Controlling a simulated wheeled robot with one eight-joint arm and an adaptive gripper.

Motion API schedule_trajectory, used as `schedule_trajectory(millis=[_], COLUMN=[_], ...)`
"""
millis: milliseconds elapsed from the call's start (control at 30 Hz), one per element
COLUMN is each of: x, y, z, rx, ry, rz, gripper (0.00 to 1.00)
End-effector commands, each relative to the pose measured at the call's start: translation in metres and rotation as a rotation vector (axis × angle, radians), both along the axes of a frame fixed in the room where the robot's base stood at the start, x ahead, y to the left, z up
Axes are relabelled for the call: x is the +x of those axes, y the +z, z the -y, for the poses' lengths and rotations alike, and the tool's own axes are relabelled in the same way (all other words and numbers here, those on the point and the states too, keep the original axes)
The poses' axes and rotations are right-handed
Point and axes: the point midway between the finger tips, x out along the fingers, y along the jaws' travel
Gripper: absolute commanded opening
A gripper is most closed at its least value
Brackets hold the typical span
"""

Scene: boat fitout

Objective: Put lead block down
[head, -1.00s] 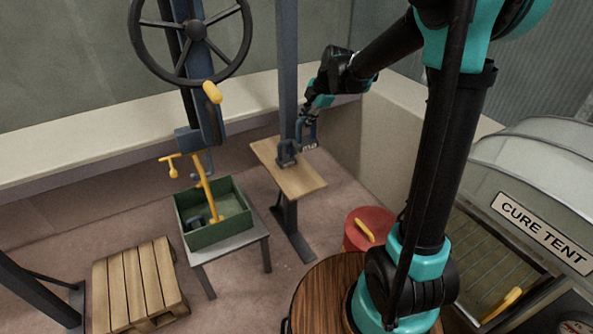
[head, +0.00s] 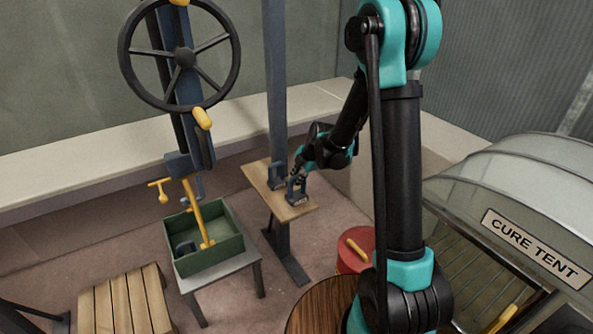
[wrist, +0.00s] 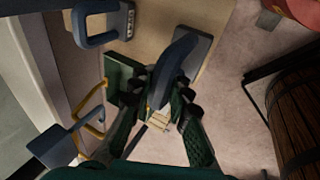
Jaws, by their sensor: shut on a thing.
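My gripper (head: 297,175) is shut on the handle of a dark grey lead block (head: 297,195) over the near part of a narrow wooden shelf (head: 262,178). The held block looks upright, with its base at or just above the wood; I cannot tell if it touches. In the wrist view my gripper (wrist: 163,97) has its fingers at the block's curved handle (wrist: 176,64), and the base shows beyond. A second lead block (head: 276,178) stands farther back on the shelf, beside the post; it also shows in the wrist view (wrist: 102,22).
A green bin (head: 222,252) with a dark block inside stands on a small table left of the shelf. A yellow-handled device and handwheel (head: 184,58) rise above it. A wooden pallet (head: 125,303), red drum (head: 355,252) and cure tent (head: 520,185) surround the area.

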Motion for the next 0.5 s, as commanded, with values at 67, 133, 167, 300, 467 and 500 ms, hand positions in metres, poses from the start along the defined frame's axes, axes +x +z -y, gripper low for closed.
schedule_trajectory(millis=[67, 133, 167, 300, 467, 500], x=[0.0, 0.0, 0.0, 0.0, 0.001, 0.0], y=[-0.003, -0.005, -0.006, -0.014, -0.032, -0.036], z=[0.0, 0.0, 0.0, 0.0, 0.0, 0.0], rx=[0.001, 0.001, 0.001, 0.001, 0.001, 0.001], ry=[0.0, 0.0, 0.0, 0.0, 0.0, 0.0], rz=[0.001, 0.001, 0.001, 0.001, 0.001, 0.001], gripper=[0.0, 0.0, 0.0, 0.0, 0.0, 0.0])
